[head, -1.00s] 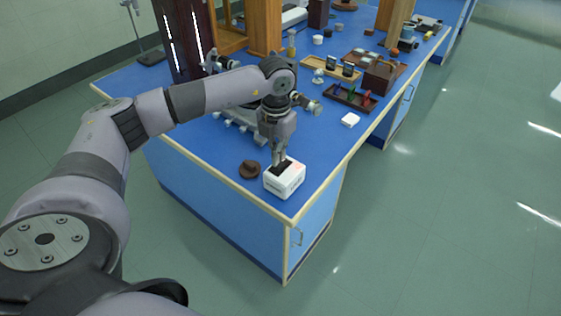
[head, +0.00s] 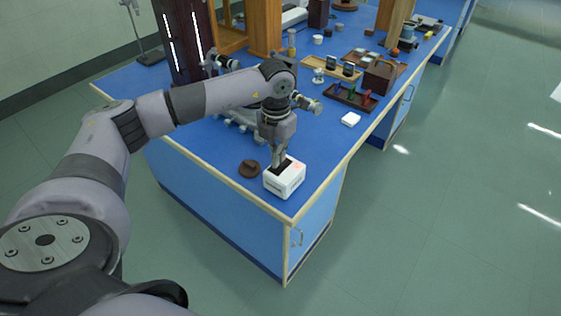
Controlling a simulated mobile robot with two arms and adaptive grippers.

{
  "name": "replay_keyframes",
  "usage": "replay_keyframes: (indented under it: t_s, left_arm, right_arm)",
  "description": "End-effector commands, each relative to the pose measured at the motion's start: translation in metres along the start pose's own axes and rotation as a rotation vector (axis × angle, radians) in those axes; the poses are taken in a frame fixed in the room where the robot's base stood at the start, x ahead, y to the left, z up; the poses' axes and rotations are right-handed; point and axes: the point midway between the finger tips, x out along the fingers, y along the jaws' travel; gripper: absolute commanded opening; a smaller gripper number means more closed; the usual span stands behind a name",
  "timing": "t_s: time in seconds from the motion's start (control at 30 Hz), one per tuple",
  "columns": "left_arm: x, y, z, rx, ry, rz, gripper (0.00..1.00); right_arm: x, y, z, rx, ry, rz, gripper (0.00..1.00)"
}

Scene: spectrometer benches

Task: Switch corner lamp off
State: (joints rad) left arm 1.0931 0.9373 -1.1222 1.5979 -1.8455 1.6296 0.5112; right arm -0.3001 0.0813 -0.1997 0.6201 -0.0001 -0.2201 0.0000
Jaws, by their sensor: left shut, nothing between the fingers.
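A white box (head: 287,182) with a dark recessed patch and a small reddish mark on its top stands at the near corner of the blue bench; it is the only thing at that corner that could be the corner lamp's unit. My left gripper (head: 278,161) points down with its fingers shut and empty. Its fingertips are at the dark patch on the box's top; I cannot tell whether they touch it. The fingers hide part of the patch, and no switch can be made out. My right gripper is not in view.
A dark brown round piece (head: 250,169) lies just left of the box. A small white block (head: 350,119) and a dark tray (head: 350,97) with coloured pieces are farther back. The blue bench top (head: 318,150) is clear between them. Tall wooden and dark cabinets stand behind my arm.

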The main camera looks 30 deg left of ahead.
Motion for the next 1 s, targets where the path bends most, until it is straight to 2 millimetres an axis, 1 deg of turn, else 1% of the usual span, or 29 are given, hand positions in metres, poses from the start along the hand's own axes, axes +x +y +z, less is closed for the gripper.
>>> replay_keyframes:
  t_s: [1.0]
  left_arm:
    - [0.017,0.0,0.0,0.0,0.001,0.0,0.0]
  right_arm:
    - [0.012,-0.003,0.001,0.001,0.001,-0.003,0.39]
